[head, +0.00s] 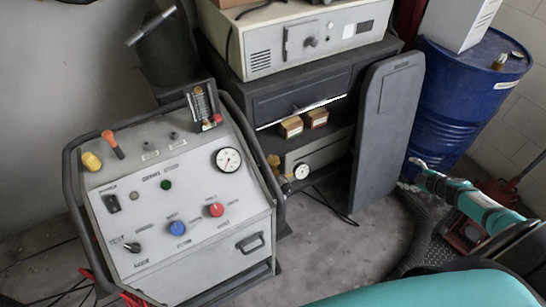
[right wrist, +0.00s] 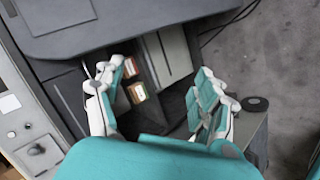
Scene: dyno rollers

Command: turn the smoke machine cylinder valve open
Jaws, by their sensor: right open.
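The smoke machine (head: 190,190) is a light grey sloped panel in a dark tube frame at the left of the head view. It has red and blue knobs, a black knob, a gauge and a small flow tube. Behind it stands a dark grey-green cylinder (head: 168,52) with a pale bar-shaped handle (head: 150,27) at its top; I cannot tell for sure that this is the valve. My right gripper (head: 424,168) is at the right, well away from the machine and cylinder. In the right wrist view it (right wrist: 158,95) is open and empty. My left gripper is not in view.
A dark cabinet (head: 290,98) with a pale instrument (head: 310,42) on top stands in the middle. Small boxes (head: 291,127) lie on its shelf. A dark upright panel (head: 388,125) and a blue drum (head: 460,95) stand right of it. Floor (head: 320,245) in front is mostly clear.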

